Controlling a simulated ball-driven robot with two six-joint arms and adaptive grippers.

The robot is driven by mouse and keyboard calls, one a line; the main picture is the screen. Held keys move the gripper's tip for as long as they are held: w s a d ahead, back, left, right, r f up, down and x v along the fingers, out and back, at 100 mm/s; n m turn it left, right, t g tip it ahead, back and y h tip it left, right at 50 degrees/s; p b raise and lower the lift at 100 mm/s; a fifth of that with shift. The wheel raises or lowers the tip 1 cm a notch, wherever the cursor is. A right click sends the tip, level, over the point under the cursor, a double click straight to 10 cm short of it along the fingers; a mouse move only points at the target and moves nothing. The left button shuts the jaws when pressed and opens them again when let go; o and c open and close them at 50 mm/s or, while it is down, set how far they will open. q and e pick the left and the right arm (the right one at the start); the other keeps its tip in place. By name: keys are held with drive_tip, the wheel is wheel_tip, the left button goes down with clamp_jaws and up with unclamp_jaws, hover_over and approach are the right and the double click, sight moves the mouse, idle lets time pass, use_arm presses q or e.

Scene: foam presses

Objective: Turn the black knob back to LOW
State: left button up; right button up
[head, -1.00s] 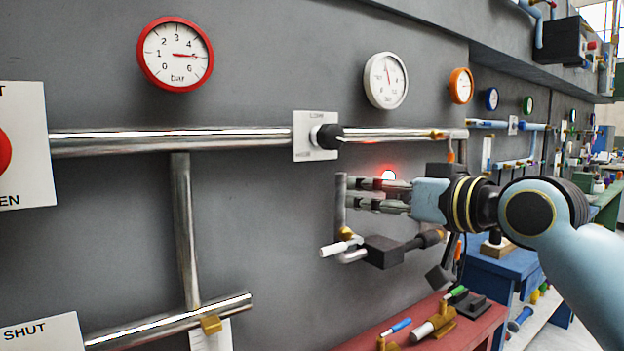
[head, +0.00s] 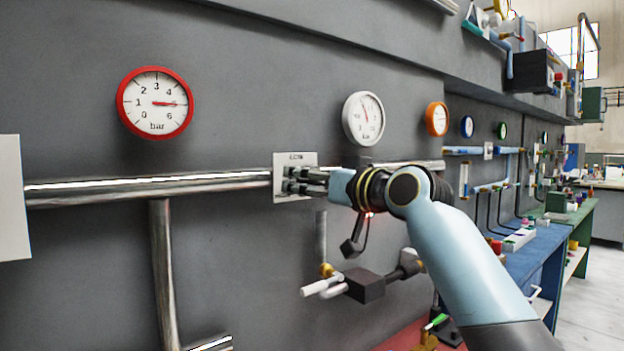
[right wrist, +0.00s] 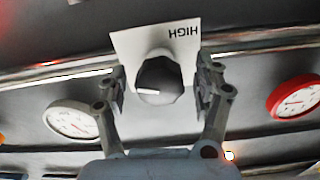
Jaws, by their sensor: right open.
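The black knob (right wrist: 158,82) shows in the right wrist view, with a white pointer mark on its face aimed to the left of that picture. It sits on a white plate (right wrist: 127,44); the word HIGH reads upside down there. In the head view the plate (head: 308,158) is on the wall pipe, and my right gripper hides the knob. My right gripper (head: 292,180) is at the plate; in the right wrist view its fingers (right wrist: 160,92) are open, one on each side of the knob, with small gaps visible. My left gripper is not in view.
A red-rimmed gauge (head: 155,103) and a white-rimmed gauge (head: 363,118) hang above the steel pipe (head: 140,186). A dark block with a white handle (head: 322,284) is below my right arm. A blue bench (head: 530,255) stands at the right.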

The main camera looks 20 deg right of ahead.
drive_tip(key=shift+c, duration=0.4)
drive_tip(key=c, duration=1.1)
